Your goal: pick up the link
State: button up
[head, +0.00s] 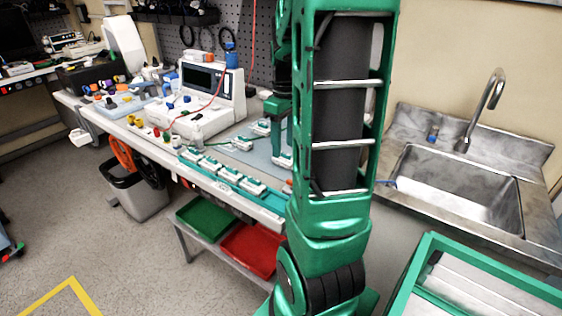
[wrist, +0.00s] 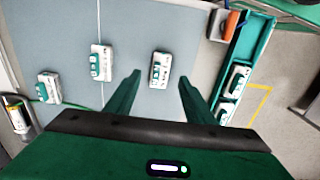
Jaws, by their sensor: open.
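Several small white-and-green units look alike; I take them to be links, but no label marks which one is meant. In the wrist view, one link (wrist: 160,68) lies on the grey mat (wrist: 135,28), seen between the fingertips of my gripper (wrist: 160,79). My gripper is open and empty, above the mat. A second link (wrist: 101,62) and a third (wrist: 49,86) lie farther left on the mat. In the head view, a link (head: 283,160) shows beside my arm, and my arm hides part of the mat.
A teal tray (wrist: 252,45) at the mat's right edge holds more such units. An orange-and-white item (wrist: 228,24) stands by it. A white pump or monitor (head: 212,88) stands at the back of the bench. Green (head: 207,217) and red (head: 247,250) bins sit below.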

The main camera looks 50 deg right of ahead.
aim_at(283, 158)
jog(key=shift+f, duration=1.85)
jog(key=c, duration=1.1)
jog(key=shift+r, duration=0.15)
